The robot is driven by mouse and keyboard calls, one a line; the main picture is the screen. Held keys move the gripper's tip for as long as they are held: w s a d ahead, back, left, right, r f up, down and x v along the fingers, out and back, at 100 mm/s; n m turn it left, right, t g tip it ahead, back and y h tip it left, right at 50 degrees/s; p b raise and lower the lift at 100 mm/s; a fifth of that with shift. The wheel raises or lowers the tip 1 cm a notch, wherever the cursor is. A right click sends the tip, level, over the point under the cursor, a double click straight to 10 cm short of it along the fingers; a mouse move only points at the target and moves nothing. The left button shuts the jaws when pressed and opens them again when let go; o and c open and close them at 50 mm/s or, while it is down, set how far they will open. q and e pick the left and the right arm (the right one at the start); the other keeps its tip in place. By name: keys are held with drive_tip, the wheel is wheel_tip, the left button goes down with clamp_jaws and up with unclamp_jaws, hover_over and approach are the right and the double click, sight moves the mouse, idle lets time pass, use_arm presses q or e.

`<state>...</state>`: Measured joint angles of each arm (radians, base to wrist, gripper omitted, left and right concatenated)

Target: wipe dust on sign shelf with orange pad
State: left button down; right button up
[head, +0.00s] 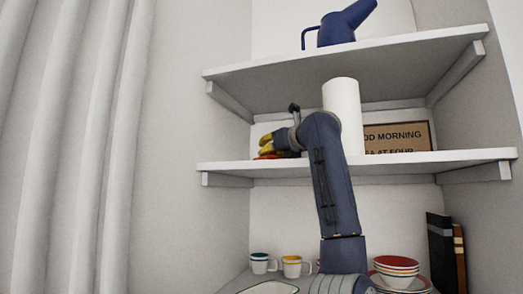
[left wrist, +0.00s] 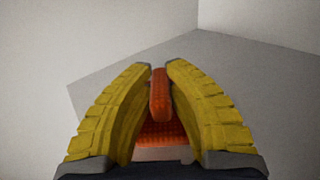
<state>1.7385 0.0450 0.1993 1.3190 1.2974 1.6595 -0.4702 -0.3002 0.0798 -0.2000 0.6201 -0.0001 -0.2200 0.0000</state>
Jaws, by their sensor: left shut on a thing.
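The sign shelf (head: 420,158) is the middle white shelf, with a brown sign (head: 408,143) standing at its back right, partly hidden. My left gripper (head: 264,147) is over the left end of this shelf. Its yellow fingers (left wrist: 160,70) are shut on the upright grip of the orange pad (left wrist: 160,97). The pad's flat base (left wrist: 158,134) shows between the fingers, low over the grey shelf surface; I cannot tell if it touches. In the head view only a little of the orange shows under the fingers. I cannot make out dust. My right gripper is not in view.
A white cylinder (head: 344,105) stands on the sign shelf behind my left arm. A blue watering can (head: 340,28) is on the upper shelf. Below are mugs (head: 292,268), stacked bowls (head: 396,266) and books (head: 440,250). Walls close in the shelf's back and side.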

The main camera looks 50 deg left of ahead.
use_arm(q)
drive_tip(key=shift+w+d+f, duration=0.25)
drive_tip(key=shift+w+d, duration=0.05)
drive_tip(key=shift+w, duration=0.05)
drive_tip(key=shift+w+d+r, duration=0.15)
drive_tip(key=shift+w+d, duration=0.3)
drive_tip(key=shift+d, duration=0.55)
drive_tip(key=shift+w+d+r, duration=0.1)
drive_tip(key=shift+w+d, duration=0.4)
drive_tip(key=shift+d, duration=0.45)
drive_tip(key=shift+w+d+r, duration=0.15)
drive_tip(key=shift+w+d, duration=0.3)
drive_tip(key=shift+d, duration=0.55)
drive_tip(key=shift+d+f, duration=0.15)
drive_tip(key=shift+s+a+f, duration=0.1)
drive_tip(key=shift+s+a, duration=0.3)
drive_tip(key=shift+a, duration=0.45)
drive_tip(key=shift+s+a+f, duration=0.1)
drive_tip(key=shift+s+a, duration=0.3)
drive_tip(key=shift+a, duration=0.45)
drive_tip(key=shift+a, duration=0.1)
